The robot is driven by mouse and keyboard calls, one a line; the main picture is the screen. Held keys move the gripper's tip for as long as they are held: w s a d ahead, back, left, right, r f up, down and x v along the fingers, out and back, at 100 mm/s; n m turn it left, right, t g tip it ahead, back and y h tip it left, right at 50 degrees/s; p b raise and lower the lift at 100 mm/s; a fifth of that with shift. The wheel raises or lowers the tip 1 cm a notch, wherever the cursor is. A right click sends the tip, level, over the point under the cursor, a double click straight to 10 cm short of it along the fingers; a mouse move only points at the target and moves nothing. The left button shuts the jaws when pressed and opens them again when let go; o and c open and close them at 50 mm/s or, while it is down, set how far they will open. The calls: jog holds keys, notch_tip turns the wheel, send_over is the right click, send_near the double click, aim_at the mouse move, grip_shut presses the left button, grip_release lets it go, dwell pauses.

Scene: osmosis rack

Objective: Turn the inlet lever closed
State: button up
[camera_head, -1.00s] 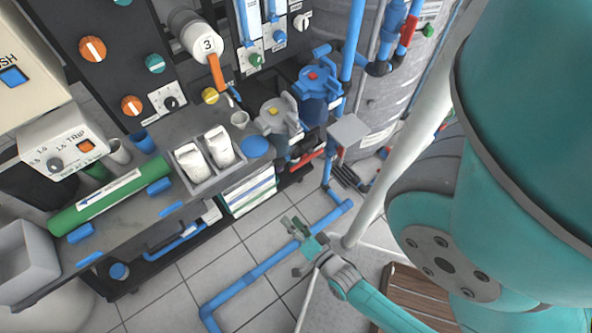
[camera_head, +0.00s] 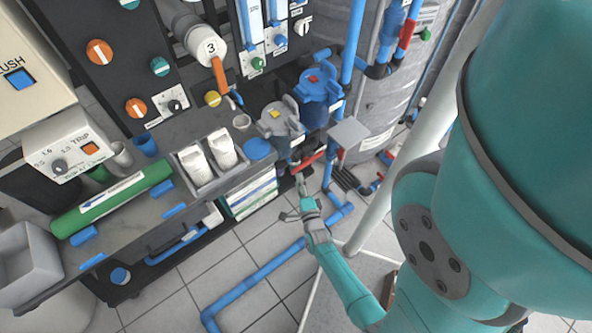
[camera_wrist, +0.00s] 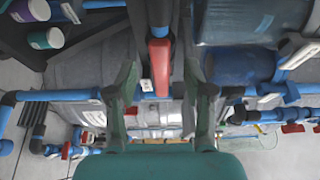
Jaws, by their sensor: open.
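A red lever (camera_head: 309,161) sits on the pipework below the blue-topped filter housing, just beyond my gripper (camera_head: 297,192). I read no label naming it as the inlet lever. In the wrist view the red lever (camera_wrist: 159,66) lies between my two green fingers, its end pointing toward the palm. My gripper (camera_wrist: 165,82) is open, with a finger spaced to each side of the lever. I see no clear contact. The lever's pivot is hard to make out.
A blue floor pipe (camera_head: 255,277) runs below my arm. A grey filter housing (camera_head: 278,122) and a blue one (camera_head: 319,85) stand above the lever. A grey plate (camera_head: 349,133) is close on the right.

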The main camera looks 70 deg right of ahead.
aim_at(296, 172)
jog(key=x, duration=0.5)
jog(key=shift+w+d, duration=0.25)
jog(key=shift+d, duration=0.05)
grip_shut()
